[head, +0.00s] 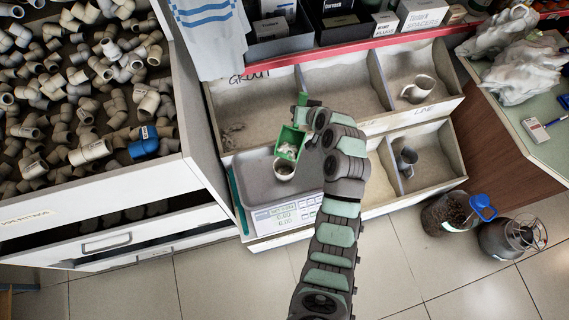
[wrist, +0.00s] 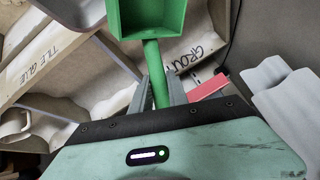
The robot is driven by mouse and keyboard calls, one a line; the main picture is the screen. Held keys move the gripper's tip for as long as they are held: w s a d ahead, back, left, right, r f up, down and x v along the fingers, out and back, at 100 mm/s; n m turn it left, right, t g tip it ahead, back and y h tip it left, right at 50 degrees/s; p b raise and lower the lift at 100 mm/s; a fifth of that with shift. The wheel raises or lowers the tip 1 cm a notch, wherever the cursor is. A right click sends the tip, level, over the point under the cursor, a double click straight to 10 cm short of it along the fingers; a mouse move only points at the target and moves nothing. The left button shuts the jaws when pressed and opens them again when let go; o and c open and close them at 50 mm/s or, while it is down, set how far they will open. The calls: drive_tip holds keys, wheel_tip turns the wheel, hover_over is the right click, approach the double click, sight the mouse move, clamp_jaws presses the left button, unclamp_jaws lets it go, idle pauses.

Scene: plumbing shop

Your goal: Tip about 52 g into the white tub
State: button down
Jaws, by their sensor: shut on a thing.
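My gripper (wrist: 160,88) is shut on the handle of a green scoop (wrist: 150,18). In the head view the scoop (head: 291,139) is over the scale, with its open end toward the viewer and pale grey material at its lower end. The white tub (head: 284,170) stands on the scale's grey pan (head: 256,185), just below the scoop and partly hidden by it. Grey material shows inside the tub. I cannot tell whether any material is falling. The scale's display (head: 285,215) is lit, but its digits are too small to read surely.
Sloped bins surround the scale; the one marked GROUT (head: 250,105) holds grey powder. Another scoop (head: 418,88) lies in the upper right bin and a dark one (head: 407,160) below it. A drawer unit of pipe fittings (head: 85,215) stands close on the left.

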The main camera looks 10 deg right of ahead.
sight(295, 126)
drive_tip(key=shift+s, duration=0.1)
drive_tip(key=shift+s+a, duration=0.1)
drive_tip(key=shift+a, duration=0.05)
drive_tip(key=shift+r, duration=0.1)
drive_tip(key=shift+s+a+r+t, duration=0.25)
drive_tip(key=shift+s+r+t, duration=0.05)
drive_tip(key=shift+r+t, duration=0.1)
idle(0.4)
drive_tip(key=shift+s+a+r+n+t+h+b, duration=0.3)
drive_tip(key=shift+s+a+r+t, duration=0.1)
drive_tip(key=shift+s, duration=0.2)
drive_tip(key=shift+s+a+r+n+t+h+b, duration=0.2)
drive_tip(key=shift+s+a+r+t+b, duration=0.15)
drive_tip(key=shift+s, duration=0.2)
idle(1.4)
drive_tip(key=shift+w+p, duration=0.15)
drive_tip(key=shift+p, duration=0.2)
drive_tip(key=w+d+f+m+g+y+b, duration=0.2)
drive_tip(key=w+d+f+g, duration=0.3)
drive_tip(key=f, duration=0.3)
drive_tip(key=shift+w+f+g+y, duration=0.25)
drive_tip(key=shift+w+g+y, duration=0.1)
drive_tip(key=shift+w+y, duration=0.35)
